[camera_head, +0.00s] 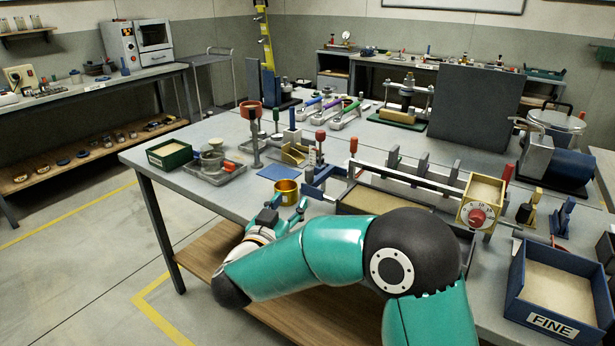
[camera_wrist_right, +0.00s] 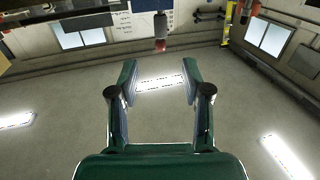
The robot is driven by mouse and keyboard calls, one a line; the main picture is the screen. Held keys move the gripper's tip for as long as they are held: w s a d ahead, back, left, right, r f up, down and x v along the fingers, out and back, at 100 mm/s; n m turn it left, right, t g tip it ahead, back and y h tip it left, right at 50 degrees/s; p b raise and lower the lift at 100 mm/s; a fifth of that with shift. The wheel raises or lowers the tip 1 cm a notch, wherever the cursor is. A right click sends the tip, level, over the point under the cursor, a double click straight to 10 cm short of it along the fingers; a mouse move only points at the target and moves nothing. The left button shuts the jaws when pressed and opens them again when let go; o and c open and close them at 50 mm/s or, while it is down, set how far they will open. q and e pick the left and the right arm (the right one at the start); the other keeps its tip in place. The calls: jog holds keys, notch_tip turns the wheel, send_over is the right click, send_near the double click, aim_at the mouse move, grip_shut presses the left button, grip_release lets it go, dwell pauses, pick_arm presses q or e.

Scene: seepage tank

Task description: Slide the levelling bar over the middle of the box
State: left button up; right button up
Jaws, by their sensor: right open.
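The long sand-filled box (camera_head: 366,201) stands at the table's front edge, partly hidden behind my right arm. A grey rail (camera_head: 410,179) runs lengthwise above it. A blue piece (camera_head: 322,187) stands at its left end, close to a red-capped upright (camera_head: 320,147); I cannot tell for sure which part is the levelling bar. My right gripper (camera_head: 289,208) is open and empty, left of the box and near the table's front edge. In the right wrist view its open fingers (camera_wrist_right: 160,80) have nothing between them; a red-tipped part (camera_wrist_right: 160,28) shows beyond them. My left gripper is not in view.
A yellow hopper with a red dial (camera_head: 478,203) sits at the box's right end. A brass cup (camera_head: 286,191) stands close behind my right gripper. A blue FINE bin (camera_head: 556,290) is at the right. A grey tray (camera_head: 214,174) and green box (camera_head: 170,154) stand at the left.

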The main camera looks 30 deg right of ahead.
aim_at(308, 175)
jog(key=p+x, duration=0.1)
jog(key=x, duration=1.3)
jog(key=shift+w, duration=0.15)
grip_shut()
